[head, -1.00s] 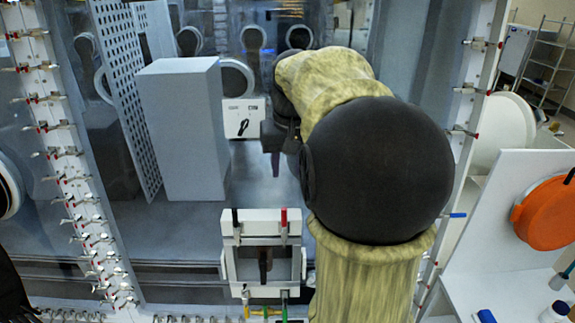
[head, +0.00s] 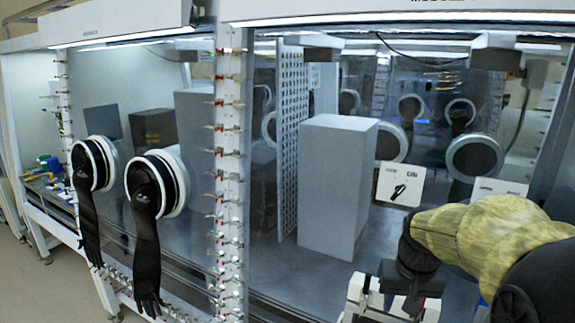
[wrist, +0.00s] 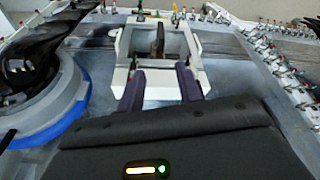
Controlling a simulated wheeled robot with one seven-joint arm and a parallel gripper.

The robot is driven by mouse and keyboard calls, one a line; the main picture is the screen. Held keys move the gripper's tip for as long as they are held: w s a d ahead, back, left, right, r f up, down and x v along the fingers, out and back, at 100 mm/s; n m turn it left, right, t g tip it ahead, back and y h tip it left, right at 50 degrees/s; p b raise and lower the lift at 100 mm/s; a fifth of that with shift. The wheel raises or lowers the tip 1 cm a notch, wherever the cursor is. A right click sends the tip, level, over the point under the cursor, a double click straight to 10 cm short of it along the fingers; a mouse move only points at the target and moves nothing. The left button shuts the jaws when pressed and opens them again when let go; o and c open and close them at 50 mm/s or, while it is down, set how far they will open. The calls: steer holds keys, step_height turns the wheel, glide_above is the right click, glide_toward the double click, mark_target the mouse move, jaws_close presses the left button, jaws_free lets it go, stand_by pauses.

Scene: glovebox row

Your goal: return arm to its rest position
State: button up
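My arm, in a tan sleeve with a dark joint, enters the head view at the lower right. My gripper (head: 412,303) hangs at its end near the bottom edge, its fingers only partly seen there. In the wrist view my gripper (wrist: 160,92) shows two purple-grey fingers set apart, with nothing held between them. Beyond the fingertips is a white open-framed box (wrist: 121,44) with a dark upright piece inside. The same white box (head: 362,292) is partly hidden behind my gripper in the head view.
A tall grey block (head: 335,185) and a perforated panel (head: 291,130) stand behind the glovebox window. A clamp-lined post (head: 231,170) is left of them. Black gloves (head: 147,235) hang from ports at left. A blue-ringed port (wrist: 70,115) lies left of my gripper.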

steer(key=s+a+f+n+b, duration=0.1)
steer(key=s+a+f, duration=0.3)
steer(key=f, duration=0.3)
steer(key=s+a+f+n+b, duration=0.1)
steer(key=s+a+f, duration=0.3)
steer(key=f, duration=0.4)
steer(key=shift+s+f+b, duration=0.15)
steer(key=shift+s+b, duration=0.3)
steer(key=shift+b, duration=0.15)
